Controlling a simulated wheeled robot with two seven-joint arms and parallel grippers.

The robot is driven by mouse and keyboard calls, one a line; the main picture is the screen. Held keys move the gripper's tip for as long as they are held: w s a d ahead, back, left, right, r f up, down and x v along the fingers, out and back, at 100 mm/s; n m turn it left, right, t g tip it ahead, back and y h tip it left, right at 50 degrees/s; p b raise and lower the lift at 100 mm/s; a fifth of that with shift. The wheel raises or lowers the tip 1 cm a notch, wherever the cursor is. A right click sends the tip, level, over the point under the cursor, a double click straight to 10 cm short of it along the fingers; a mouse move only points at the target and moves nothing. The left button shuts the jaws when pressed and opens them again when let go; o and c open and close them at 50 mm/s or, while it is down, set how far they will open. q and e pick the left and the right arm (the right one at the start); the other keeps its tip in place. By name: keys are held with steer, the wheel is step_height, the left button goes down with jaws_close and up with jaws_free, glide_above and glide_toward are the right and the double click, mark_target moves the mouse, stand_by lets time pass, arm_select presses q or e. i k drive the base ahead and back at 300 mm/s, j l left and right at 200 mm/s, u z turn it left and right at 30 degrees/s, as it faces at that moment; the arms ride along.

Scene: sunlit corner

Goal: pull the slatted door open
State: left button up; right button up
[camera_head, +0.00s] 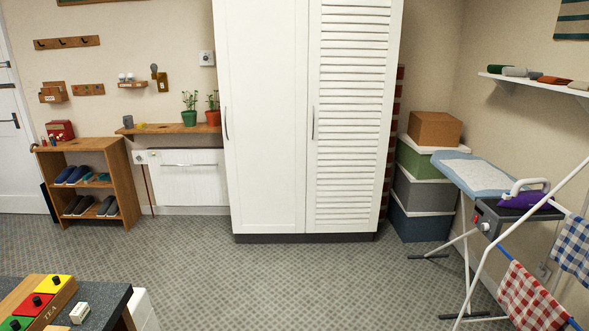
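The slatted door (352,120) is the right-hand door of a tall white cupboard. It looks closed, flush with the plain left door (265,120). Its thin vertical handle (313,123) is on the slatted door's left edge, near the middle seam. The plain door has a similar handle (226,123) on its own left edge. Neither of my grippers shows in the head view.
An ironing board (468,172) with an iron and a drying rack with checked cloths stand at the right. Stacked boxes (422,188) stand right of the cupboard. A dark-topped table (100,303) is at the lower left. The carpet (300,280) before the cupboard is clear.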

mark_target(355, 45)
steer(key=i, duration=1.65)
steer(key=i+z, duration=0.2)
steer(key=i, duration=0.6)
steer(key=i+j+z, duration=0.25)
steer(key=i, duration=0.6)
